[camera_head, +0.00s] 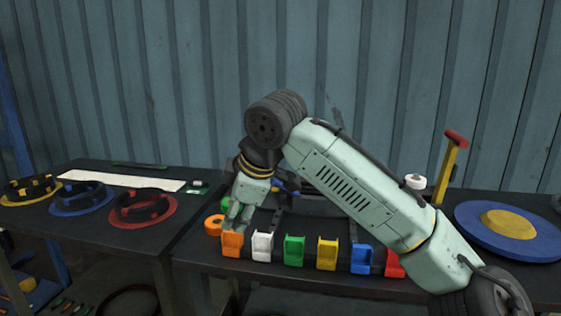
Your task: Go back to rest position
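My gripper (238,217) points down at the left end of the row of coloured holders, just above and behind the orange holder (232,244). Its fingers are small here and partly overlap the holder, so I cannot tell how far apart they are or whether they touch anything. My arm (350,185) reaches from the lower right up to a dark joint, then bends down to the gripper. It hides part of the table behind it.
White (262,247), green (294,250), yellow (327,253), blue (361,259) and red (395,264) holders line the front edge. An orange ring (214,225) lies left.

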